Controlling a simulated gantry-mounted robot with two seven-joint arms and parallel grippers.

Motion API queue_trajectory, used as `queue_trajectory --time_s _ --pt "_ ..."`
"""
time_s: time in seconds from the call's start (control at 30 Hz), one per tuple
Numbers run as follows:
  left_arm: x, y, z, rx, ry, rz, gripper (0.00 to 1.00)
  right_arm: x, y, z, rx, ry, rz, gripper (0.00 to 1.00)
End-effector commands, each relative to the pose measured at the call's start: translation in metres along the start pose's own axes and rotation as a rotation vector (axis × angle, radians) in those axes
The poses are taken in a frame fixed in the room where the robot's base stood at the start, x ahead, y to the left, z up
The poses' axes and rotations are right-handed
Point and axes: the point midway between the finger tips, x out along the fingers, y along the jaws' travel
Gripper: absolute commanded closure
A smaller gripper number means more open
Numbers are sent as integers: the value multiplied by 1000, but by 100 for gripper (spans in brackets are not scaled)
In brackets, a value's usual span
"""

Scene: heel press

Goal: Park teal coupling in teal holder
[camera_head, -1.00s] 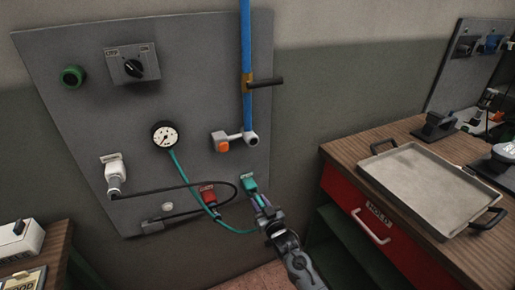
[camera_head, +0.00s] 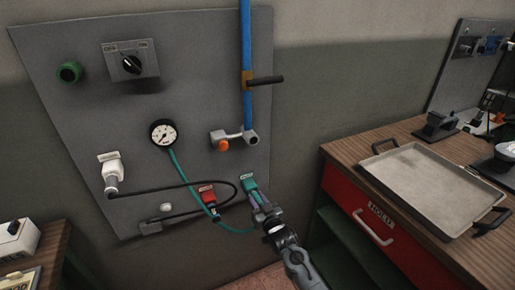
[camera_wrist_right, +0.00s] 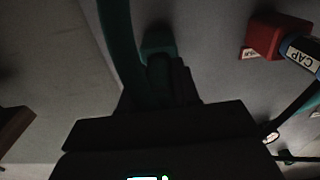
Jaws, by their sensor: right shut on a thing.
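The teal holder (camera_head: 248,184) is a small teal block under a white label, low on the right side of the grey wall panel. My right gripper (camera_head: 259,203) is shut on the teal coupling, right at the holder's lower front. The coupling is mostly hidden by the fingers. I cannot tell whether it is seated in the holder or only close to it. A teal hose (camera_head: 179,170) runs from the gauge down to the gripper. In the right wrist view the hose (camera_wrist_right: 118,45) passes left of the dark fingers, and a teal part (camera_wrist_right: 157,46) shows just beyond them. My left gripper is not in view.
A red holder (camera_head: 207,196) sits left of the teal one; a labelled cap (camera_wrist_right: 301,58) is by it in the wrist view. A black cable (camera_head: 185,186) loops nearby. A blue pipe (camera_head: 245,55) with a valve is above. A bench with a grey tray (camera_head: 432,186) stands right.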

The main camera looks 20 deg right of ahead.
Motion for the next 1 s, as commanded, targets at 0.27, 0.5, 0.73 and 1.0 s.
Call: queue_trajectory --time_s 0.27,0.5,0.73,1.0 --pt "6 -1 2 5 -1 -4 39 6 0 1 0 1 0 100" --pt "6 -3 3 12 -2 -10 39 6 0 0 0 0 0 39" --pt "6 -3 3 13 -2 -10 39 6 0 1 0 -2 0 39" --pt "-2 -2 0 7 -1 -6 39 -7 0 0 0 -3 0 39"
